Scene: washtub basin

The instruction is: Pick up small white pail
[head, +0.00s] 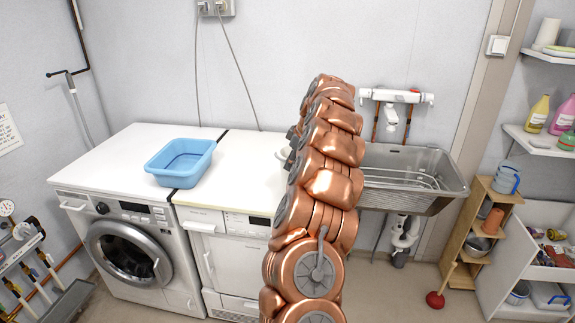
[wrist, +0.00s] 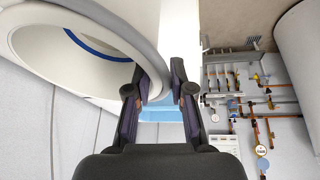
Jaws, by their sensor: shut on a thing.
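The small white pail (wrist: 40,70) fills the upper left of the wrist view, close to the camera, with a thick pale rim and a dark blue curved band inside. My gripper (wrist: 160,88) is shut on its rim, with one dark finger on each side. In the head view my copper-coloured arm reaches toward the back and hides the gripper and most of the pail. Only a small white edge (head: 282,154), probably the pail, shows left of the arm. I cannot tell whether the pail is touching the surface below it.
A blue basin (head: 161,167) sits on the white machine tops, left of my arm. A metal sink (head: 447,178) is on the right. A wooden shelf (head: 462,225) and an open white cabinet (head: 500,277) stand farther right. A red plunger (head: 436,299) stands on the floor.

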